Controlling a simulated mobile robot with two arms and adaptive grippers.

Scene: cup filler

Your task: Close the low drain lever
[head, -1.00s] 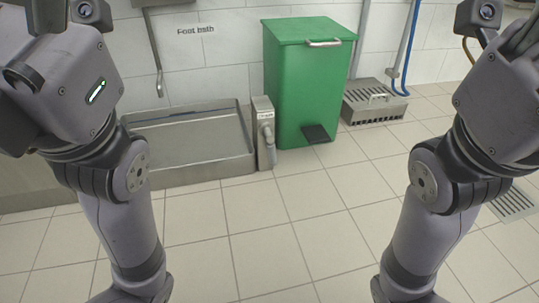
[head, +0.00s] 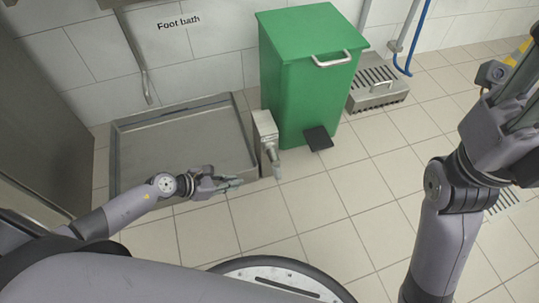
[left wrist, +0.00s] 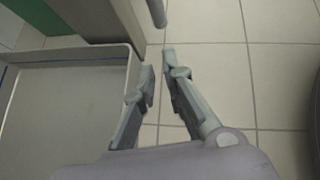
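The drain lever (head: 274,161) is a grey handle on the front of a small metal box (head: 264,124) beside the foot bath, low over the floor. It points downward and toward me. A grey rounded bar, likely the lever's end (left wrist: 157,12), shows at the top of the left wrist view. My left gripper (head: 238,182) is low, left of the lever and apart from it, by the basin's front right corner. In the left wrist view its fingers (left wrist: 158,68) are parted by a narrow gap with nothing between them. My right gripper (head: 527,85) is raised at the right edge, partly cut off.
The steel foot bath basin (head: 185,103) lies left of the box. A green pedal bin (head: 308,85) with a black pedal (head: 318,138) stands close to its right. A metal grate box (head: 378,97) is farther right. The tiled floor in front is clear.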

